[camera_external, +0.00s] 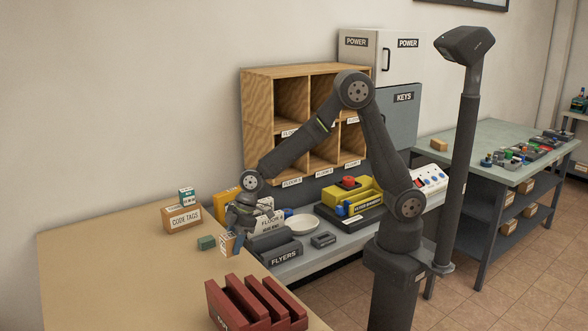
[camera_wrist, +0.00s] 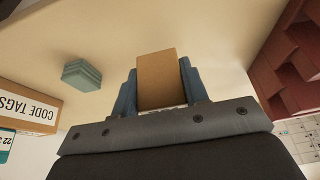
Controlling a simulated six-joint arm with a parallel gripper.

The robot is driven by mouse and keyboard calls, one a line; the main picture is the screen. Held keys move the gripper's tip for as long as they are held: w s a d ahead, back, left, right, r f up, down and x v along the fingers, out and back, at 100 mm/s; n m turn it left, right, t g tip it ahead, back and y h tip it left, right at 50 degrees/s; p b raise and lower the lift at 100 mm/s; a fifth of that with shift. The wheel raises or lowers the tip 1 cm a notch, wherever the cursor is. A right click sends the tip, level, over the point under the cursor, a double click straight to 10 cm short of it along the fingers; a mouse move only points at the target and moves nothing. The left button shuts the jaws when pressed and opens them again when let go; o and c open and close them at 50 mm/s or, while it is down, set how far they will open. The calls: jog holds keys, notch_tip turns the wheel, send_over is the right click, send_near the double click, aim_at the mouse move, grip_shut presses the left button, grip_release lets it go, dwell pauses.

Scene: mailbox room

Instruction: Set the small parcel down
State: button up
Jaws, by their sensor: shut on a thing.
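The small parcel (camera_wrist: 160,78) is a brown cardboard box. My gripper (camera_wrist: 158,88) is shut on it, with a blue-grey finger on each side in the wrist view. In the external view my gripper (camera_external: 232,240) points down at the right edge of the tan table (camera_external: 110,250), and the parcel (camera_external: 227,243) shows between the fingers with a printed light face. The parcel is over or on the tabletop near that edge; I cannot tell whether its underside touches the surface.
A green block (camera_external: 206,243) lies just left of my gripper. The "CODE TAGS" box (camera_external: 183,219) stands behind it with a small teal box (camera_external: 187,197) on top. A dark red slotted rack (camera_external: 255,305) stands in front. The table's left part is clear.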

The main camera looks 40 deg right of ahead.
jog(key=shift+a+f, duration=0.1)
jog(key=shift+f, duration=1.95)
jog(key=shift+f, duration=0.2)
jog(key=o, duration=1)
jog(key=shift+r, duration=0.1)
jog(key=v, duration=1.2)
